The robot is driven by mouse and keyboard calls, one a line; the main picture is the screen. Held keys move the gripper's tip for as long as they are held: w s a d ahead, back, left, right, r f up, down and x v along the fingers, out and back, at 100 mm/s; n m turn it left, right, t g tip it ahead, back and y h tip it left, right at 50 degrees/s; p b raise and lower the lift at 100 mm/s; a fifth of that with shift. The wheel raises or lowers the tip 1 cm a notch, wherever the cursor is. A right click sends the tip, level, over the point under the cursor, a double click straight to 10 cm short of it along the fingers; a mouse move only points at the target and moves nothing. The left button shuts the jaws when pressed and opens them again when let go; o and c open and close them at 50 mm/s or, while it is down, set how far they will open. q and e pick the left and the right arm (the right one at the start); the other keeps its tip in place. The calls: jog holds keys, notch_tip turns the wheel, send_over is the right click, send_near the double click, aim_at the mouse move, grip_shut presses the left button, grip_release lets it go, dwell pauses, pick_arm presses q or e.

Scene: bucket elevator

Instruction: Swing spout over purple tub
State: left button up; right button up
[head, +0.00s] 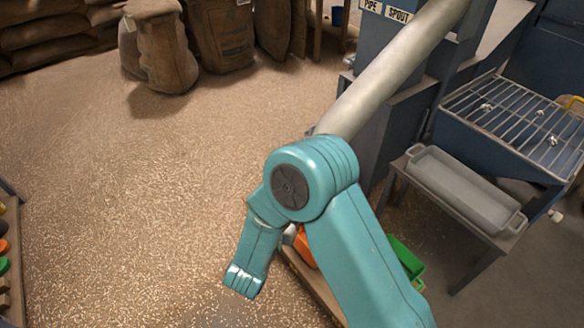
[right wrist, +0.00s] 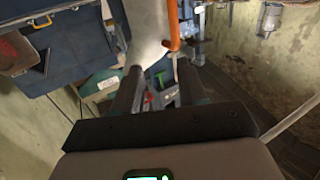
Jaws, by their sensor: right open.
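The spout is a long grey pipe (head: 390,75) in the head view. It slants down and left from the upper right, and its lower end is hidden behind my teal arm. An orange tub (head: 304,246) and a green tub (head: 406,258) show partly behind that arm. I see no purple tub. My right gripper (right wrist: 160,68) is open in the right wrist view, with nothing held between its dark fingers. An orange bar (right wrist: 173,28) stands just beyond the fingertips, beside a pale surface. My left gripper is in neither view.
A grey tray (head: 462,188) lies on a stand at the right, beside a metal grate (head: 515,115). Brown sacks (head: 165,50) stand at the back. A shelf edge with coloured items (head: 5,245) is at the far left. The grain-strewn floor at left is clear.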

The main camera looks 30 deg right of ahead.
jog(key=shift+t, duration=0.4)
jog(key=b+x, duration=0.1)
jog(key=x, duration=0.4)
jog(key=w+a+f+b+x, duration=0.1)
jog(key=x, duration=0.3)
jog(key=f+b+x, duration=0.1)
jog(key=x, duration=0.4)
jog(key=shift+w+d, duration=0.1)
jog(key=shift+w, duration=0.5)
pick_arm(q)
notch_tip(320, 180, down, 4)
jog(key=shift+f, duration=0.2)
pick_arm(e)
grip_shut()
